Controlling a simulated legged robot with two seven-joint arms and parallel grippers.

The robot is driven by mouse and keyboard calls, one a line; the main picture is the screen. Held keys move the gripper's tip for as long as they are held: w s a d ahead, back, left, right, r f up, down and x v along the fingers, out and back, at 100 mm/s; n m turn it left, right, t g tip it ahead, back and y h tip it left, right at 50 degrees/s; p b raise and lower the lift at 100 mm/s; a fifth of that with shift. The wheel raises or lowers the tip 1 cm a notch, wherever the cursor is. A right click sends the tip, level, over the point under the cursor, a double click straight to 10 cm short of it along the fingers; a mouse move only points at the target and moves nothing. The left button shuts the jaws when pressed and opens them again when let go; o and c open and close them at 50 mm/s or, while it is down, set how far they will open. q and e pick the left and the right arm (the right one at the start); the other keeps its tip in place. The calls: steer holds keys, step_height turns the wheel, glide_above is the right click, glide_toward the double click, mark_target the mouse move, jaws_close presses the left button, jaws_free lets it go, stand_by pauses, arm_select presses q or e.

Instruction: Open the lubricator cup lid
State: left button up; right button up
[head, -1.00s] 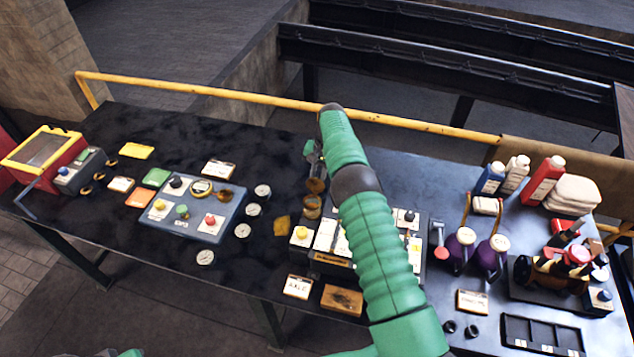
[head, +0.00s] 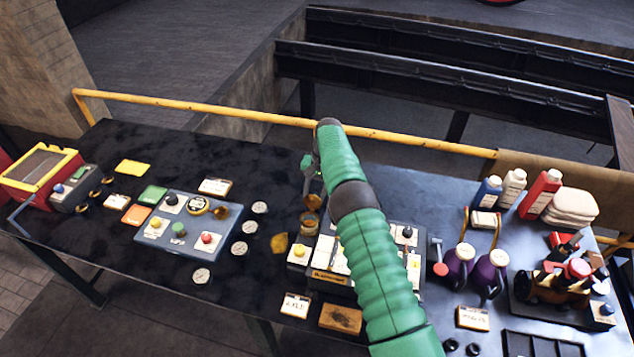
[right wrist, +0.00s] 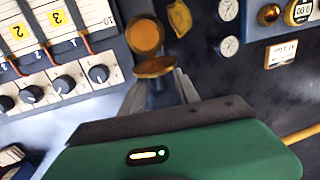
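The lubricator cup (head: 309,222) is a small brass piece on the table, left of the white-faced control box. A brass disc that looks like its lid (head: 312,201) shows just above it in the picture. In the right wrist view, the cup's round brass face (right wrist: 144,37) is ahead, with the disc (right wrist: 154,67) nearly edge-on in front of it. My right gripper (head: 309,174) is at the disc. In the right wrist view its fingers (right wrist: 163,79) are apart, tips close to the disc; contact is unclear. My left gripper is out of view.
The control box (head: 335,270) with knobs and numbered labels sits close beside the cup. A blue panel (head: 187,228) with buttons and several round gauges (head: 239,248) lie left. Purple oil cans (head: 489,272) and bottles (head: 541,193) stand right. A yellow rail (head: 235,112) runs behind the table.

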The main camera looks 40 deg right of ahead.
step_height(320, 180, up, 9)
steer(key=d+b, duration=0.1)
step_height(320, 180, up, 7)
steer(key=p, duration=0.4)
glide_above(314, 195)
steer(key=d, duration=0.4)
steer(key=shift+w+f, duration=0.1)
steer(key=shift+w, duration=0.15)
steer(key=shift+w, duration=0.1)
steer(key=s+a+f+n+t+h+b, duration=0.1)
steer(key=s+a+f+n+b, duration=0.1)
steer(key=s+a+f+b, duration=0.35)
steer(key=s+a+f+n+b, duration=0.2)
steer(key=a+b, duration=0.1)
steer(key=a, duration=0.5)
steer(key=s+a+f+n+b, duration=0.1)
steer(key=s+a+f+n, duration=0.1)
steer(key=s, duration=0.4)
steer(key=s+a+f+n+b, duration=0.1)
steer(key=s+a+f+n, duration=0.1)
steer(key=s+a+f, duration=0.2)
steer(key=s+a+f+n+b, duration=0.1)
steer(key=s+a, duration=0.4)
steer(key=s, duration=0.5)
step_height(314, 195, down, 2)
steer(key=shift+s+f+n+t+b, duration=0.3)
steer(key=shift+n+b, duration=0.1)
steer(key=shift+n, duration=0.1)
